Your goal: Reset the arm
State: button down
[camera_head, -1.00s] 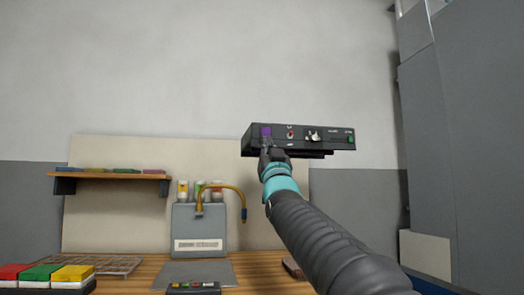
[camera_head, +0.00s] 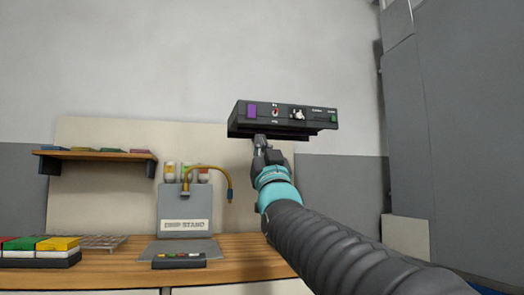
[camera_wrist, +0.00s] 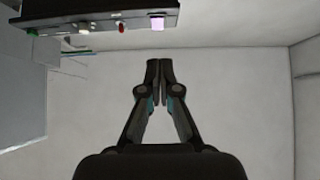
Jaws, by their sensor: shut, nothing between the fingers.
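My gripper (camera_head: 260,142) is at the end of my raised arm, just below the left part of a black control box (camera_head: 284,115) in the head view. In the wrist view my gripper (camera_wrist: 159,66) has its two fingers together with nothing between them. The control box (camera_wrist: 90,17) shows there at the upper left, apart from the fingertips. Its front has a purple display, a red switch, a pale knob and a green button.
A wooden bench (camera_head: 120,273) carries a grey drip stand (camera_head: 185,208) with a bent hose, a small dark device (camera_head: 179,261) and a tray of coloured blocks (camera_head: 40,259). A shelf (camera_head: 95,156) hangs at left. A grey cabinet (camera_head: 430,140) stands at right.

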jog(key=shift+s+f, duration=0.1)
dwell(0.5)
jog(key=s+d+f+g+h+p, duration=0.1)
jog(key=s+d+f+g, duration=0.2)
jog(key=f, duration=0.6)
jog(key=s+d+f+m+g+h+p, duration=0.1)
jog(key=s+d+f+g+h, duration=0.3)
jog(key=f, duration=0.6)
jog(key=s+f+g+y+p, duration=0.1)
jog(key=s+f+g+p, duration=0.1)
jog(key=f+g, duration=0.5)
jog(key=s+d+f+g+p, duration=0.1)
jog(key=s+d+f+g, duration=0.1)
jog(key=s+f, duration=0.9)
jog(key=s+d+f+m+g+h+p, duration=0.1)
jog(key=s+f+g, duration=0.3)
jog(key=s+f, duration=0.6)
notch_tip(320, 180, down, 3)
jog(key=shift+s+d+f+g, duration=0.2)
jog(key=shift+s+d+g, duration=0.2)
jog(key=shift+d, duration=0.1)
